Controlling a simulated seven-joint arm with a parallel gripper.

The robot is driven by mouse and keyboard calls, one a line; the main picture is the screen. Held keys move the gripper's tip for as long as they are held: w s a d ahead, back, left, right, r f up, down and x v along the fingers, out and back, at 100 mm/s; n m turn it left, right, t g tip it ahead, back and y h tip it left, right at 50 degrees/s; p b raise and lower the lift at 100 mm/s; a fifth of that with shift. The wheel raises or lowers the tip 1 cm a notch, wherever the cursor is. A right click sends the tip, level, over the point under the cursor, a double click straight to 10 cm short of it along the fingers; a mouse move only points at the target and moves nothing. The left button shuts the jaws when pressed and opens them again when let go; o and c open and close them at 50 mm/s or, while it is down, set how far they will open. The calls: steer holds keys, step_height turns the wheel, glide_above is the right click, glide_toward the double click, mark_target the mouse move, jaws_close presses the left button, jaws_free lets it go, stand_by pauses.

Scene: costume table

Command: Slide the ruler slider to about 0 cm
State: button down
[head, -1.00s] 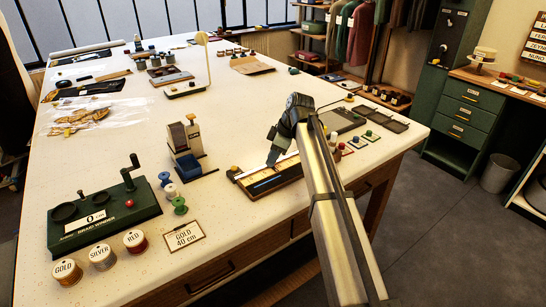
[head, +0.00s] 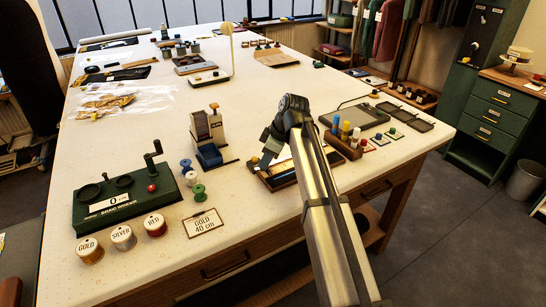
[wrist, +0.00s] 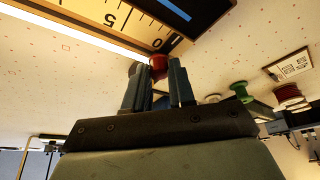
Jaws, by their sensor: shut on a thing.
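The ruler (wrist: 105,22) shows in the wrist view as a pale strip with marks 5 and 0, set in a dark-framed board. In the head view the board (head: 283,181) lies near the table's front edge, partly hidden by my arm. My gripper (head: 266,160) is at the board's left end. In the wrist view my gripper (wrist: 159,78) has its fingers on either side of a small red knob (wrist: 158,63), right beside the 0 mark, and is shut on it. The slider's body under the knob is not clearly visible.
A green braid winder (head: 135,203) stands at left, with gold, silver and red spools (head: 122,237) before it. A card (head: 203,222) reads GOLD 40 cm. A dark stand (head: 207,135) is left of the board. A wooden rack (head: 345,143) is to its right.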

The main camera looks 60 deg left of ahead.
steer(key=shift+s, duration=0.3)
steer(key=c, duration=1.3)
jaws_free()
steer(key=shift+f, duration=0.1)
steer(key=o, duration=0.3)
steer(key=v, duration=1.4)
steer(key=shift+w, duration=0.15)
steer(key=shift+f, duration=0.1)
